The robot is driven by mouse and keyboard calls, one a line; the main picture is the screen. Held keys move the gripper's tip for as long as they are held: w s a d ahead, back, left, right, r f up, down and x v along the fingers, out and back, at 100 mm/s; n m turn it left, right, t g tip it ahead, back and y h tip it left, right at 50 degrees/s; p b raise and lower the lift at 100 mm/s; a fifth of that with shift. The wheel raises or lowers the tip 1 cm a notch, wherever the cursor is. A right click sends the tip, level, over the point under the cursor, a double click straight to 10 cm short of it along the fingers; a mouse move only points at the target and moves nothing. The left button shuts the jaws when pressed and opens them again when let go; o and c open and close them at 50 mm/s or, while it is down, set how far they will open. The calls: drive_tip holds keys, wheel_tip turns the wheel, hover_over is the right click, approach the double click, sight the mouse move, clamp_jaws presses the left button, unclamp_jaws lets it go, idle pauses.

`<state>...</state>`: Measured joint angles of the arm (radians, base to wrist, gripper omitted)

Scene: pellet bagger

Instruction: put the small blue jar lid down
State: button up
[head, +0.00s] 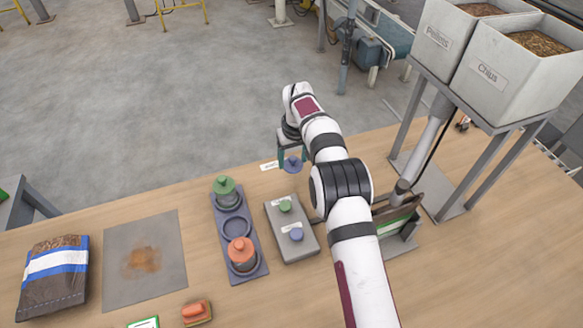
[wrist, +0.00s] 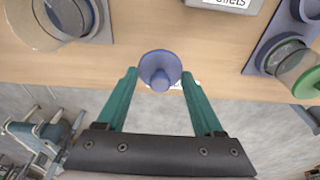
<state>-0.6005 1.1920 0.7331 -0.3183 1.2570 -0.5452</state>
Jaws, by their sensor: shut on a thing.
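The small blue jar lid (head: 292,166) is a disc with a knob on top. It is held between the fingertips of my gripper (head: 291,152) at the back edge of the table. In the wrist view the lid (wrist: 160,66) sits between the green fingertips (wrist: 160,76), knob towards the camera. The head view does not clearly show whether its underside touches the table. A white label (head: 269,165) lies just left of the lid, its text unreadable; in the wrist view the lid partly covers it.
A blue-grey tray (head: 258,272) holds a green-lidded jar (head: 226,192), an empty ring and an orange-lidded jar (head: 242,254). Beside it is a grey panel (head: 275,222) with green and blue knobs. Hoppers (head: 470,55) stand right. Floor lies beyond the table's back edge.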

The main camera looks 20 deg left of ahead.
sight(292, 165)
drive_tip(key=shift+a+f, duration=0.25)
drive_tip(key=shift+f, duration=1.95)
drive_tip(key=shift+f, duration=0.1)
drive_tip(key=o, duration=1.3)
